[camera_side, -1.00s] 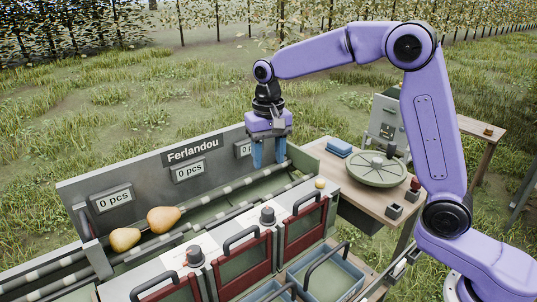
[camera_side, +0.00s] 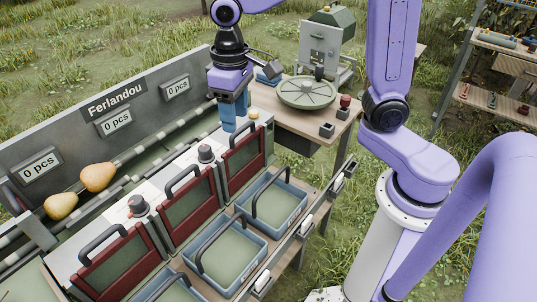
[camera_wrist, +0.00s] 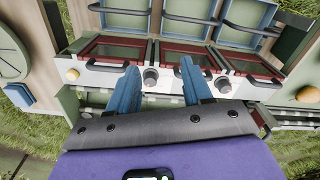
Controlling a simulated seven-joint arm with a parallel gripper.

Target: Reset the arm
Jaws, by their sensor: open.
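My gripper (camera_side: 235,112) hangs pointing down over the right end of the sorting line in the side view. Its blue fingers also show in the wrist view (camera_wrist: 157,80), spread apart with nothing between them. Two yellow pears lie on the rollers at the left in the side view, one nearer (camera_side: 61,206) and one farther (camera_side: 97,177), well away from my gripper. A pear (camera_wrist: 308,93) also shows at the right edge of the wrist view.
Red-framed gates (camera_side: 188,206) with black handles and knobs line the front. Blue crates (camera_side: 225,255) stand below them. A round green turntable (camera_side: 308,92) sits on the wooden table at the back right. A grey panel with "0 pcs" displays (camera_side: 115,121) stands behind the rollers.

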